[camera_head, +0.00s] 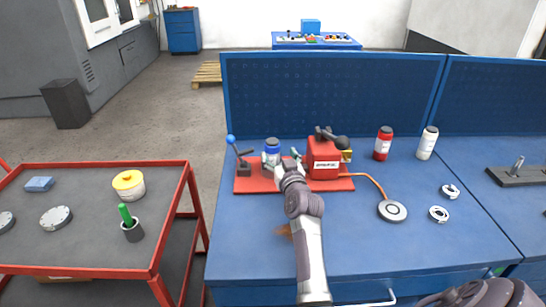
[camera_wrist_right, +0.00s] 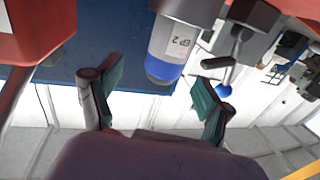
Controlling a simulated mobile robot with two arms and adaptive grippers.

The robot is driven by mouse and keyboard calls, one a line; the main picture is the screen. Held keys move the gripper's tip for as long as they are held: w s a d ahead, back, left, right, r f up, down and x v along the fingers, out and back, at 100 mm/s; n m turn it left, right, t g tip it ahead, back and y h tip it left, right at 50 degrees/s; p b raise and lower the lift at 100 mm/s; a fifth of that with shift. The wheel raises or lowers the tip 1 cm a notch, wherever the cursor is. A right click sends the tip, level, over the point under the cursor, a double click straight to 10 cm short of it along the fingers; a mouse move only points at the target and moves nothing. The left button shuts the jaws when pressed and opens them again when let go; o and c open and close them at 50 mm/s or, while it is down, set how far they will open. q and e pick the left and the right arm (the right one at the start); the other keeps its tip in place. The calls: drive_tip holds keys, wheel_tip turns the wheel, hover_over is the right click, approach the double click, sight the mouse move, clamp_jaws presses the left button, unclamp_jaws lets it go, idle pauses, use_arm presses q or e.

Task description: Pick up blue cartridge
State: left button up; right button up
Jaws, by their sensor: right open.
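The blue cartridge (camera_head: 272,147) is a grey cylinder with a blue cap, upright on a red base plate (camera_head: 251,185) on the blue workbench. In the right wrist view, which looks upside down, the cartridge (camera_wrist_right: 178,40) shows its blue cap and an "EP 2" label. My right gripper (camera_head: 284,162) is just in front of the cartridge and partly hides its lower part. In the wrist view my right gripper (camera_wrist_right: 157,72) has its green-padded fingers apart, with the cap near the gap between the tips. I see no grip on it. My left gripper is not in view.
A blue-knobbed lever (camera_head: 236,150) stands left of the cartridge and a red box device (camera_head: 323,160) stands right. A red bottle (camera_head: 383,144) and a white bottle (camera_head: 427,143) are further right. A red-framed cart (camera_head: 170,225) stands left. The bench front is mostly clear.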

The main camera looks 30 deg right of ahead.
sight(274, 148)
drive_tip(key=w, duration=0.1)
drive_tip(key=w+r+p, duration=0.1)
drive_tip(key=shift+w+d+r, duration=0.1)
drive_tip(key=shift+w, duration=0.25)
drive_tip(key=shift+x, duration=1.1)
drive_tip(key=shift+w+d+f, duration=0.15)
drive_tip(key=shift+w+f, duration=0.15)
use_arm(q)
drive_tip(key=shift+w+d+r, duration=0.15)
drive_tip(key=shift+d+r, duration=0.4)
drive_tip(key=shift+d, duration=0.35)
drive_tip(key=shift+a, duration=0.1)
use_arm(e)
drive_tip(key=shift+r, duration=0.1)
drive_tip(key=shift+s, duration=0.1)
drive_tip(key=shift+c, duration=1.3)
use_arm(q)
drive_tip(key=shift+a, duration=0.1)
use_arm(e)
drive_tip(key=c, duration=1.2)
